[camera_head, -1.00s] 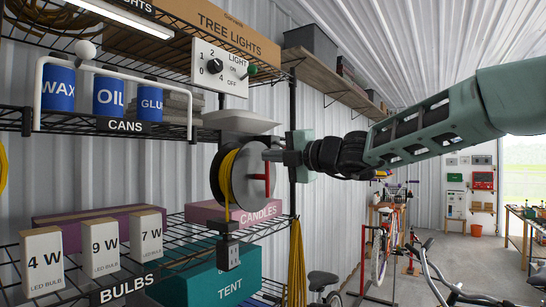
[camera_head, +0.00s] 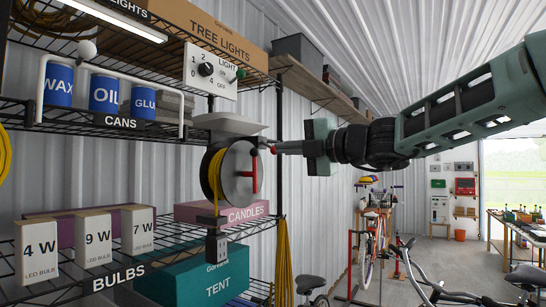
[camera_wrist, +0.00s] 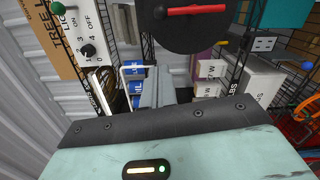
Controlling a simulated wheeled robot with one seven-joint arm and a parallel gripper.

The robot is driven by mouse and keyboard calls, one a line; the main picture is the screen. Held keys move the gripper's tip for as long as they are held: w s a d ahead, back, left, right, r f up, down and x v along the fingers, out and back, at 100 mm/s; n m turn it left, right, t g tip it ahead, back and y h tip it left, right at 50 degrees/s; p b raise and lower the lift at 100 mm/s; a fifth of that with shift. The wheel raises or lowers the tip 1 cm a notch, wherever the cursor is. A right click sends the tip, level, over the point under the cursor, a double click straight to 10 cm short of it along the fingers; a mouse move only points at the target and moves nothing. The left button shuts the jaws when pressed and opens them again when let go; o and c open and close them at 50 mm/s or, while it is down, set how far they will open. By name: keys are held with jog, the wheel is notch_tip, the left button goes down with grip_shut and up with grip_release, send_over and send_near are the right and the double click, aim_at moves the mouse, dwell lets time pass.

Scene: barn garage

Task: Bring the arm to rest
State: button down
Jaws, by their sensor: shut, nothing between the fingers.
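My gripper (camera_head: 277,148) reaches in from the right in the head view, held level with its fingers pointing left. The fingers are together with nothing between them. Their tips are close to the right side of the black cable reel (camera_head: 233,173) with its yellow cord and red handle; I cannot tell whether they touch it. In the wrist view my fingers (camera_wrist: 154,85) show as grey bars, and the reel's black disc (camera_wrist: 195,22) with the red handle fills the top middle.
Wire shelves at left hold bulb boxes (camera_head: 91,240), blue cans (camera_head: 104,94), a candles box (camera_head: 222,214) and a teal tent box (camera_head: 205,275). The light switch panel (camera_head: 211,71) is above the reel. Bicycles (camera_head: 371,247) stand at lower right. The space right of the shelves is open.

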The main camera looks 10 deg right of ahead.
jog(key=s+a+f+n+g+h+b, duration=0.1)
jog(key=s+a+f+n+g+h, duration=0.15)
jog(key=s+f+n, duration=0.65)
jog(key=s+a+f+n+g+h+b, duration=0.1)
jog(key=s+a+f+n+g+b, duration=0.2)
jog(key=f+n, duration=0.55)
jog(key=s+a+f+n+g+h, duration=0.2)
jog(key=s+f+n+g, duration=0.2)
jog(key=s+f+n, duration=0.55)
jog(key=s+d+f+n+h+b, duration=0.1)
jog(key=s+d+f+n+h, duration=0.1)
jog(key=s+d+f+n, duration=0.2)
jog(key=s+d+f+n+g+h+b, duration=0.1)
jog(key=s+d+f+n+h, duration=0.2)
jog(key=s+f+n, duration=0.3)
jog(key=s+d+f+n+g+h+b, duration=0.1)
jog(key=s+d+f+n, duration=0.3)
jog(key=f+n, duration=0.6)
jog(key=s+n+h, duration=0.1)
jog(key=n, duration=0.2)
jog(key=shift+s+d+f+h+b, duration=0.25)
jog(key=shift+s+d+h+b, duration=0.1)
jog(key=shift+d+b, duration=0.05)
jog(key=shift+w+g, duration=0.1)
jog(key=shift+g, duration=0.15)
